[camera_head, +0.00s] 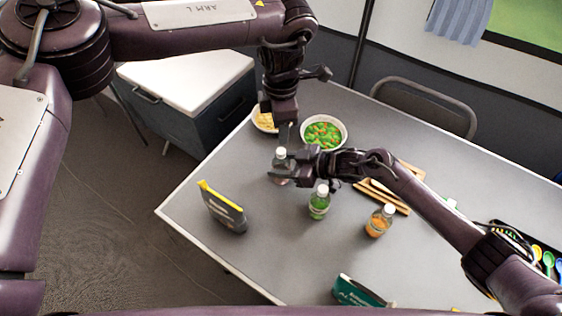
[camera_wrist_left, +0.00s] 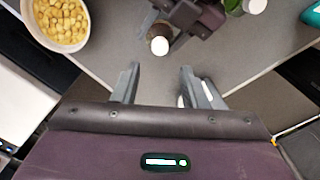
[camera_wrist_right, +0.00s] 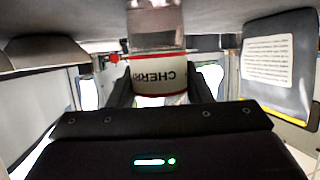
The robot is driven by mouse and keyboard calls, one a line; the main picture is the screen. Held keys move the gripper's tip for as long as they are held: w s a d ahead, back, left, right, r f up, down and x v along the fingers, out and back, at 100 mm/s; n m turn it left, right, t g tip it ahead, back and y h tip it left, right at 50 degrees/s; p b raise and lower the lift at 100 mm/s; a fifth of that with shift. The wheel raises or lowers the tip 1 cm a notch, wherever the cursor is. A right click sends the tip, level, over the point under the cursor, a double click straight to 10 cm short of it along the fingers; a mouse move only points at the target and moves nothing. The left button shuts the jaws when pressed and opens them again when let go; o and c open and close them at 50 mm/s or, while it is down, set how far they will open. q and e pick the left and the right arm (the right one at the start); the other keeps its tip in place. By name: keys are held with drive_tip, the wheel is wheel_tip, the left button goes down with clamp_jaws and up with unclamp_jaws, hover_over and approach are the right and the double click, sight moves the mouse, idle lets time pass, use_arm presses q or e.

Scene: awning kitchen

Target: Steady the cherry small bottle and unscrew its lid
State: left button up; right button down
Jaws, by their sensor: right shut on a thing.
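The cherry small bottle (camera_head: 281,164) stands upright on the grey table with its white lid (camera_head: 280,152) on top. Its red-and-white label (camera_wrist_right: 158,75), reading "CHERR", faces the right wrist camera. My right gripper (camera_wrist_right: 165,88) is shut on the bottle's body, a finger on each side; it comes in from the right in the head view (camera_head: 290,173). My left gripper (camera_wrist_left: 160,70) is open and empty. In the head view it hangs pointing down above the lid (camera_head: 284,139). The lid also shows in the left wrist view (camera_wrist_left: 159,46), just beyond the fingertips and apart from them.
A green bottle (camera_head: 319,206) and an orange bottle (camera_head: 378,224) stand to the right. A dark pack with a yellow top (camera_head: 224,208) stands at the left. Behind are a bowl of green and orange pieces (camera_head: 337,121) and a bowl of yellow pieces (camera_head: 263,126).

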sight(281, 151)
use_arm(q)
drive_tip(key=m, duration=0.2)
drive_tip(key=d+m, duration=0.1)
drive_tip(key=m, duration=0.2)
drive_tip(key=shift+w, duration=0.1)
drive_tip(key=shift+m, duration=1.2)
drive_tip(key=m, duration=0.3)
drive_tip(key=shift+a+m, duration=0.25)
drive_tip(key=shift+m, duration=0.15)
drive_tip(key=shift+a+m, duration=0.2)
drive_tip(key=shift+m, duration=0.7)
drive_tip(key=shift+f, duration=0.35)
wheel_tip(281, 151, down, 7)
drive_tip(key=shift+f, duration=0.15)
drive_tip(key=shift+c, duration=0.5)
